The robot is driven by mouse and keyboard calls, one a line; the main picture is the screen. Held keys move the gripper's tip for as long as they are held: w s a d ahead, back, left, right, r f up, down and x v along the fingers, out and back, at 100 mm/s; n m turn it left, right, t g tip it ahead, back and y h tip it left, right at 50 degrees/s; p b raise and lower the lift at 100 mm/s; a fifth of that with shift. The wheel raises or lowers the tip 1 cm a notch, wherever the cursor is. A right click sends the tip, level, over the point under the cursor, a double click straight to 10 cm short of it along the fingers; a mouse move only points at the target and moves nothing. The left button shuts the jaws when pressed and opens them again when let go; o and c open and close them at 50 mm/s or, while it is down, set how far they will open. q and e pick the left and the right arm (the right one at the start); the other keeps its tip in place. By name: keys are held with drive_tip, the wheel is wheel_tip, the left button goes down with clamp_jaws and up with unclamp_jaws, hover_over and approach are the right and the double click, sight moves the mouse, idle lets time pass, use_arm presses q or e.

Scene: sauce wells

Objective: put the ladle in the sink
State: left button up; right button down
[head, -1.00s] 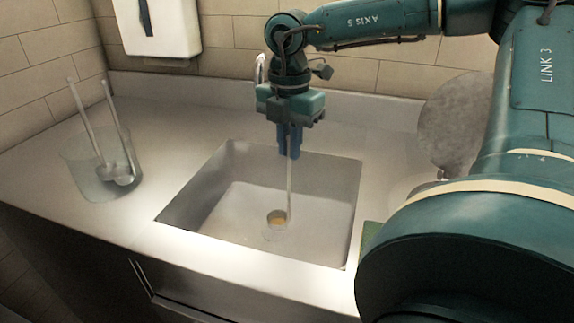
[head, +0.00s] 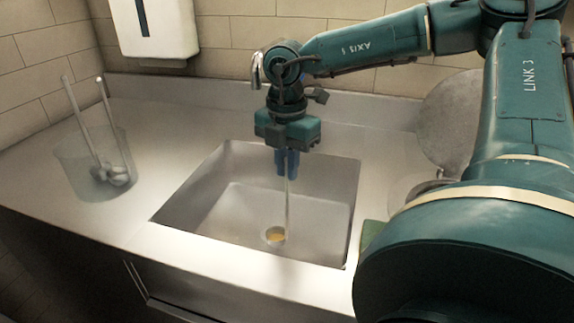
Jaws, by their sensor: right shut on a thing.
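The ladle (head: 287,205) hangs upright from my right gripper (head: 287,165), its thin pale handle between the blue fingers. Its small bowl, with a yellowish inside, is low in the steel sink (head: 225,205), in front of the back wall. I cannot tell whether the bowl touches the sink floor. My right gripper is shut on the handle, over the sink opening. My left gripper is not in view.
A clear container (head: 90,180) with two more ladles stands on the counter (head: 150,125) left of the sink. A faucet (head: 256,70) is behind my right wrist. A round grey disc (head: 447,120) stands at the right. A white dispenser (head: 155,30) hangs on the wall.

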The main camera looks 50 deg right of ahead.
drive_tip(key=c, duration=1.5)
unclamp_jaws()
drive_tip(key=shift+o, duration=0.2)
drive_tip(key=shift+r, duration=0.1)
drive_tip(key=shift+r+p, duration=0.3)
drive_tip(key=shift+p, duration=0.35)
wheel_tip(320, 180, up, 12)
drive_tip(key=p, duration=0.1)
drive_tip(key=shift+r, duration=0.2)
